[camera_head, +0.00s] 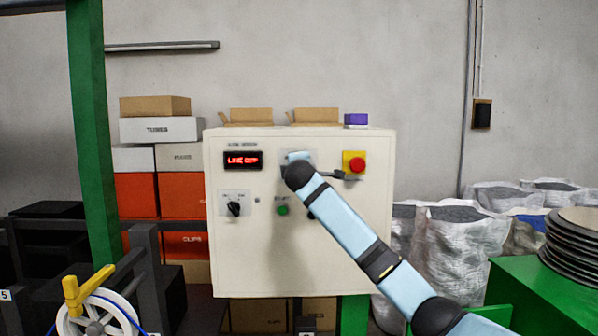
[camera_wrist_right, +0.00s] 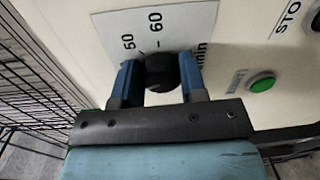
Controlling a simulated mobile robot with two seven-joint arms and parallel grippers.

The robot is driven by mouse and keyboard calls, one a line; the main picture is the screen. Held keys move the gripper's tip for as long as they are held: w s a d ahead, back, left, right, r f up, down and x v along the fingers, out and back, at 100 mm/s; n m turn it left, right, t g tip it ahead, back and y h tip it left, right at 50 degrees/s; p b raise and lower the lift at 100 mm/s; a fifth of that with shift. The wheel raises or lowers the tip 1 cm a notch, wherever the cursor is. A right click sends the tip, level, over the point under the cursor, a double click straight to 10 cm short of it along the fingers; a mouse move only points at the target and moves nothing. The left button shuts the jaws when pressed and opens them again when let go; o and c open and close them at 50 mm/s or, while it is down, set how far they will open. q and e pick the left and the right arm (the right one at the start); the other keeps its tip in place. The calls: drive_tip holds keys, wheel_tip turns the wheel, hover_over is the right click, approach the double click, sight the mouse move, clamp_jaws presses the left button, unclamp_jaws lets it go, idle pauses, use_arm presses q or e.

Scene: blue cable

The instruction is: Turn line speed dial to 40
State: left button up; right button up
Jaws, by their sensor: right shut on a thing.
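In the right wrist view the line speed dial is a black round knob (camera_wrist_right: 161,72) on a white scale plate (camera_wrist_right: 184,30). The marks 50 and 60 and the letters "min" show on the plate; the rest of the scale and the knob's pointer are hidden or unclear. My right gripper (camera_wrist_right: 161,80) has its two blue fingers on either side of the knob and is shut on it. In the head view my right arm covers the dial, in front of the upper middle of the cream control panel (camera_head: 240,265). My left gripper is not in view.
The panel also carries a red lit display (camera_head: 243,160), a red emergency button on yellow (camera_head: 355,163), a black selector knob (camera_head: 234,209) and a green button (camera_head: 282,210). The green button also shows in the wrist view (camera_wrist_right: 261,83). Boxes stand behind the panel.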

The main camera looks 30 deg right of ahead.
drive_tip(key=shift+f+m+b, duration=0.1)
drive_tip(key=shift+m+b, duration=0.35)
drive_tip(key=shift+m, duration=1.35)
drive_tip(key=o, duration=0.9)
drive_tip(key=shift+s, duration=0.1)
drive_tip(key=shift+b+v, duration=1.85)
drive_tip(key=shift+v, duration=5)
